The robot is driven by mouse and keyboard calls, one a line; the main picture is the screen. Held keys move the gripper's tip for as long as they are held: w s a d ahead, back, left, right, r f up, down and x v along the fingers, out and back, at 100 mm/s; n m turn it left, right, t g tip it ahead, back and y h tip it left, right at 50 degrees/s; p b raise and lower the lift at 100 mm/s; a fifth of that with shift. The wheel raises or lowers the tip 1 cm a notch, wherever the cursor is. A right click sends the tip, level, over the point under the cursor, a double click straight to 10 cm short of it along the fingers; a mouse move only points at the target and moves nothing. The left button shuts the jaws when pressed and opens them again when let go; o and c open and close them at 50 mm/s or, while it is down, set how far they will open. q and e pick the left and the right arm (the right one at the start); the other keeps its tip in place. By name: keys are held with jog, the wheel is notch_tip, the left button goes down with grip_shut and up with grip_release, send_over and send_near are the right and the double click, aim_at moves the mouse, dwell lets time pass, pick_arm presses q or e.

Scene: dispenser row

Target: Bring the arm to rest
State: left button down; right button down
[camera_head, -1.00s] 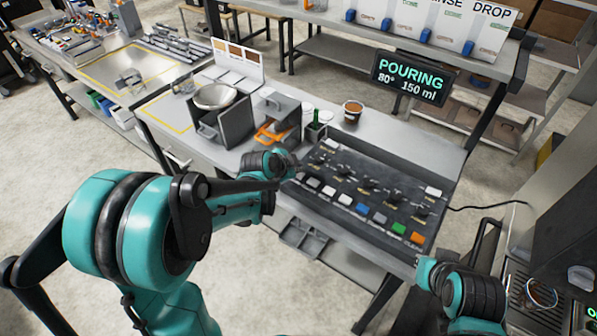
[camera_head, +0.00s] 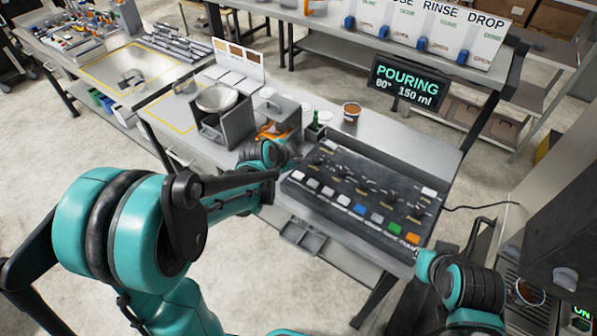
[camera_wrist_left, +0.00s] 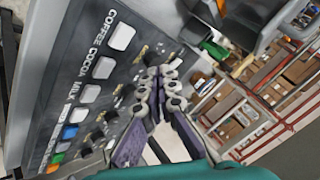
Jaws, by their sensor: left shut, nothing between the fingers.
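My left arm (camera_head: 140,235) reaches in from the left in the head view. Its gripper (camera_head: 297,164) is small and partly hidden by the wrist, at the left end of the dark button panel (camera_head: 335,215). In the left wrist view the two purple-grey fingers (camera_wrist_left: 155,88) are together with nothing between them, in front of the panel (camera_wrist_left: 62,45). I cannot tell whether they touch it. Part of my right arm (camera_head: 465,285) shows at the lower right; its gripper is not in view.
Left of the panel stand a green bottle (camera_head: 314,130), a grey box (camera_head: 285,108) and a pot (camera_head: 217,97) on a dark stand. A brown-filled cup (camera_head: 351,111) is behind the panel. A display (camera_head: 410,82) reads POURING. A dark machine (camera_head: 560,225) stands at right.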

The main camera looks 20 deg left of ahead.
dwell(0.4)
pick_arm(q)
jog(key=s+n+g+y+b, duration=0.2)
jog(key=s+n+b, duration=0.3)
jog(key=s, duration=2)
jog(key=n, duration=0.6)
jog(key=shift+f+n, duration=0.3)
jog(key=shift+n, duration=0.1)
